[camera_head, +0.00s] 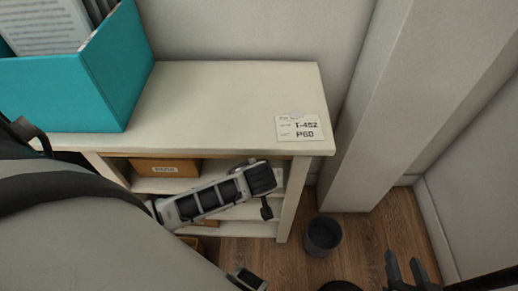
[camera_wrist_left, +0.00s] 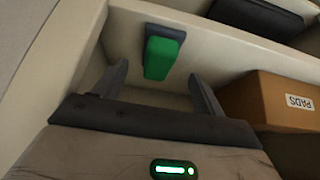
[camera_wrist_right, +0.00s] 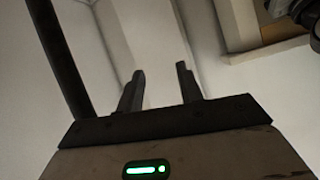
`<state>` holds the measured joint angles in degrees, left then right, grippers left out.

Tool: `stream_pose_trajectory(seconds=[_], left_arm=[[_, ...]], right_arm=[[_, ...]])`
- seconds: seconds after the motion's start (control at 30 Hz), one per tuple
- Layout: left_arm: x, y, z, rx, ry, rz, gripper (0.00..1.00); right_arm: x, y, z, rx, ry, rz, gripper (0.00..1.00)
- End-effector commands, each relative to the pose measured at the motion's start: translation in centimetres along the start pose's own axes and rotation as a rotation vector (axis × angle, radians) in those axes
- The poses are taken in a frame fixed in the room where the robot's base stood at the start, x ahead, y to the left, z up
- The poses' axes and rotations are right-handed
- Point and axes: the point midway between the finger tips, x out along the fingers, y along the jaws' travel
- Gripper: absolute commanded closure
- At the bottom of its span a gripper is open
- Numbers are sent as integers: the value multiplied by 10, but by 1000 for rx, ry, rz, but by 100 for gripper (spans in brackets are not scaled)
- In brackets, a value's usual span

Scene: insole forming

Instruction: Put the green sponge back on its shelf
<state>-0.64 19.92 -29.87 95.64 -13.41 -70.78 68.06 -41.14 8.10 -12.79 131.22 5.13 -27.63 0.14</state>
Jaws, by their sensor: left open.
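The green sponge (camera_wrist_left: 163,55) shows in the left wrist view as a small green block on the pale shelf (camera_wrist_left: 225,43), beside a shelf board. My left gripper (camera_wrist_left: 158,73) is open, with one finger on each side of the sponge in that view and a gap between them and it. Its fingers are hidden in the head view, where my left arm reaches to the shelf unit (camera_head: 220,85). The sponge is not visible there. My right gripper (camera_head: 405,268) is open and empty at the lower right; its parted fingers also show in the right wrist view (camera_wrist_right: 160,70).
A cardboard box labelled PADS (camera_wrist_left: 265,100) stands right of my left gripper. A dark item (camera_wrist_left: 258,15) lies on another shelf. A teal file box (camera_head: 60,90) and a paper label (camera_head: 298,127) are on the unit's top. A dark bin (camera_head: 322,235) stands on the floor.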

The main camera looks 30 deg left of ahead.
Motion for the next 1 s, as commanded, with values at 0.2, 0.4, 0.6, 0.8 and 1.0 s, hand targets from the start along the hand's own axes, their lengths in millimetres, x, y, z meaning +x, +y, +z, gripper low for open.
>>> stream_pose_trajectory(seconds=[0.2,0.4,0.6,0.8,1.0], left_arm=[[-30,1,52,1,-8,3,29],[-50,1,82,0,-5,2,29],[-59,1,96,1,-3,2,29],[-60,1,97,1,-1,2,29],[-59,1,97,1,-1,2,29]], right_arm=[[0,1,5,7,-20,4,64],[0,1,7,8,-27,5,64],[0,1,6,7,-26,5,64],[-1,2,6,4,-26,4,64],[-1,2,5,3,-24,4,64]])
